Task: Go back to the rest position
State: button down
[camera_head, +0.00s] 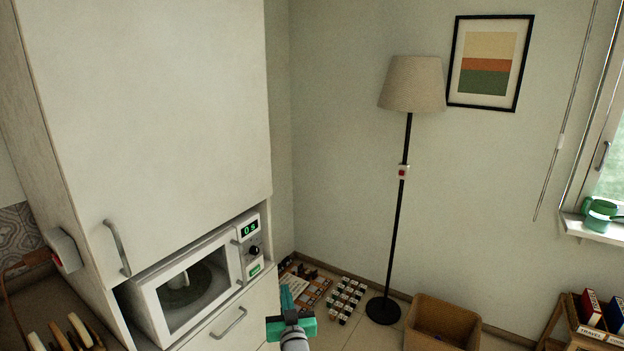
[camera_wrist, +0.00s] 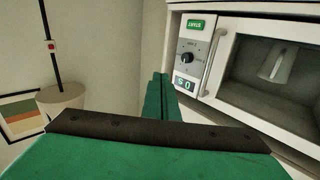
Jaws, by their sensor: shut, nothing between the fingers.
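My gripper (camera_head: 286,297) shows at the bottom middle of the head view, with green fingers and a green body. It is in front of the microwave's right side and over the floor. In the wrist view, which is turned upside down, the fingers (camera_wrist: 161,92) are together with nothing between them. The white microwave (camera_head: 148,301) sits in the tall white cabinet with its door shut, a dial and a display reading 0 s. It also fills the right of the wrist view (camera_wrist: 222,110), apart from the fingers.
A floor lamp (camera_head: 411,85) stands in the corner. A brown box (camera_head: 440,322) and a wooden shelf with books (camera_head: 590,308) stand at right.

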jog(key=s+d+f+m+h, duration=0.1)
jog(key=s+f, duration=0.5)
jog(key=s, duration=0.4)
jog(key=s+d+f+m+h, duration=0.1)
jog(key=s+f, duration=0.4)
jog(key=s, duration=0.5)
jog(key=s+d+f+m+h, duration=0.1)
jog(key=s+f, duration=0.5)
jog(key=s, duration=0.5)
jog(key=s+d+r, duration=0.2)
jog(key=s, duration=0.7)
jog(key=s+d+r+g, duration=0.1)
jog(key=s+d+r, duration=0.1)
jog(key=s, duration=0.8)
jog(key=s+d+r+n+g+h, duration=0.1)
jog(key=s+r, duration=0.3)
jog(key=s, duration=0.6)
jog(key=shift+d+r, duration=0.15)
jog(key=shift+d, duration=0.35)
